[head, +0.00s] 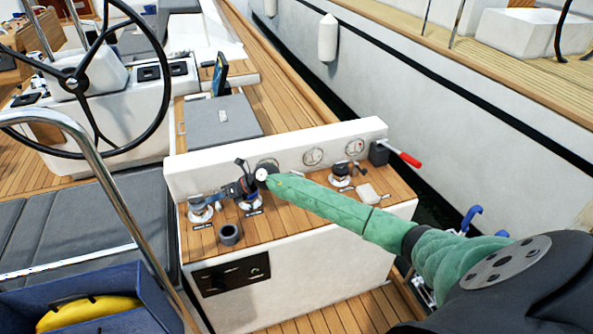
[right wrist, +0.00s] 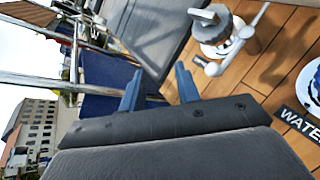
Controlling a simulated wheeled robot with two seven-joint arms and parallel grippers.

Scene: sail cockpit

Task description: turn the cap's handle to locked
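My right gripper (head: 212,196) reaches over the console's teak top from the right, near the leftmost deck cap (head: 200,212). In the right wrist view its two blue fingers (right wrist: 158,80) stand apart with nothing between them. That view shows a cap with a grey handle (right wrist: 208,17) on a white base, beyond and right of the fingers, apart from them. A second cap (right wrist: 314,84) is cut off at the right edge beside a "WATER" label (right wrist: 298,124). In the head view the middle cap (head: 250,203) is partly hidden by my gripper. My left gripper is not in view.
Another cap (head: 341,180) stands further right. A dark round cup (head: 230,234), a pale block (head: 368,193) and a red-handled lever (head: 404,158) are also on the console. A white panel with gauges (head: 313,156) rises behind. The steering wheel (head: 78,84) is at upper left.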

